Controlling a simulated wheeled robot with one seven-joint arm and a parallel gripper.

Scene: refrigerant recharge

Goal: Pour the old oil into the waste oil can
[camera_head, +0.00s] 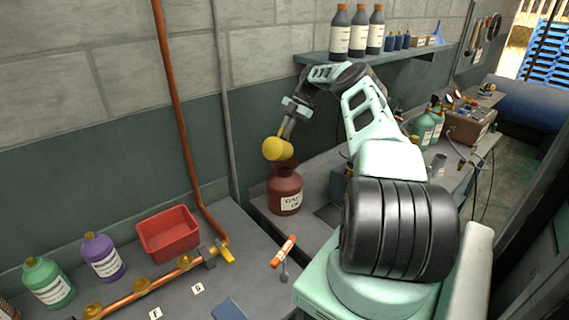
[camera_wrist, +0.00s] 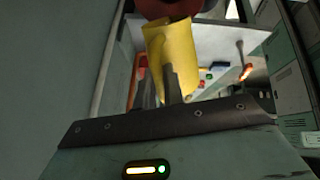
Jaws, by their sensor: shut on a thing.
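My gripper (camera_head: 288,127) is shut on a yellow cup (camera_head: 277,149), which is tilted well over. The cup is above the dark red waste oil can (camera_head: 285,193), which stands on the bench against the wall and has a white label. In the wrist view my fingers (camera_wrist: 160,88) grip the yellow cup (camera_wrist: 172,58), and part of the red can (camera_wrist: 165,8) shows at the top edge, beyond the cup. The inside of the cup and any oil are hidden. I cannot tell whether the cup touches the can.
A red tray (camera_head: 168,234), a purple bottle (camera_head: 103,257) and a green bottle (camera_head: 48,283) stand at the left. A copper pipe with yellow fittings (camera_head: 142,285) lies in front. A shelf (camera_head: 385,55) with dark bottles is above my arm. Green tanks (camera_head: 423,129) stand at the right.

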